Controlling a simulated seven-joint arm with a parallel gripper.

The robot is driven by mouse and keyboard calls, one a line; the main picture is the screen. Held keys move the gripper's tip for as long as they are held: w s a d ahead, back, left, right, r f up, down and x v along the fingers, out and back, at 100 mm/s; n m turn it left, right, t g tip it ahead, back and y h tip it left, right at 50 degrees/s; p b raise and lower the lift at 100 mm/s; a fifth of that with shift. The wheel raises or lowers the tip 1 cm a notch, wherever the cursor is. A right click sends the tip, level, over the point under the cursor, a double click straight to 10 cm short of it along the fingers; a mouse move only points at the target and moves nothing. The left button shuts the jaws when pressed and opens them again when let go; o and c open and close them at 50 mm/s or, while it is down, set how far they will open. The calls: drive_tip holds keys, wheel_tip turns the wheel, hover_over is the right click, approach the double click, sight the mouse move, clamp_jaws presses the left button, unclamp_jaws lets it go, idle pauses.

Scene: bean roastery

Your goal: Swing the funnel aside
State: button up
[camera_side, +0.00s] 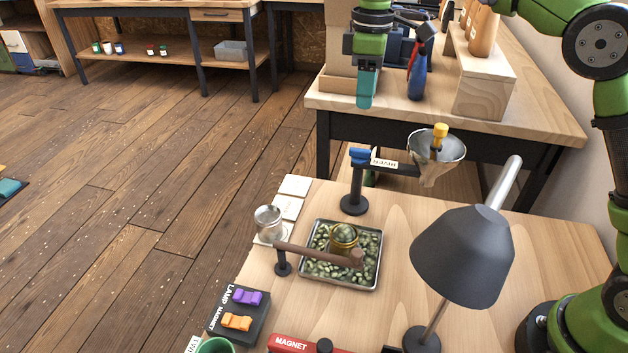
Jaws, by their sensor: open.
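The metal funnel (428,168) hangs on a dark swing arm (398,169) at the back of the front table. A yellow knob (439,139) stands up in its mouth. The swing arm runs left to a black post (355,190) with a blue cap (359,155) and a small white label (384,163). My gripper (366,102) has teal fingers pointing down. It shows above the blue cap in the picture, apart from the post and funnel. It is open, and I see nothing between its fingers.
A metal tray (371,286) of greenish beans holds a gold-rimmed jar (343,238), with a wooden-handled lever (322,253) across it. A dark lamp (465,255) stands right of the tray. A glass jar (268,222) stands left. Behind are a blue bottle (417,80) and wooden block (484,84).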

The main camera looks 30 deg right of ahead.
drive_tip(key=shift+r, duration=2.35)
drive_tip(key=s+d+f+m+t, duration=0.2)
drive_tip(key=s+m, duration=0.2)
drive_tip(key=s, duration=0.4)
drive_tip(key=s+d+f+m+t+y, duration=0.1)
drive_tip(key=s+m, duration=0.3)
drive_tip(key=s, duration=0.4)
drive_tip(key=s+d+f+m+t+y, duration=0.1)
drive_tip(key=s+d+f+m+t, duration=0.2)
drive_tip(key=s, duration=0.5)
drive_tip(key=shift+s+d+f+m+t, duration=0.15)
drive_tip(key=shift+s+f+m+t, duration=0.35)
drive_tip(key=shift+m, duration=0.6)
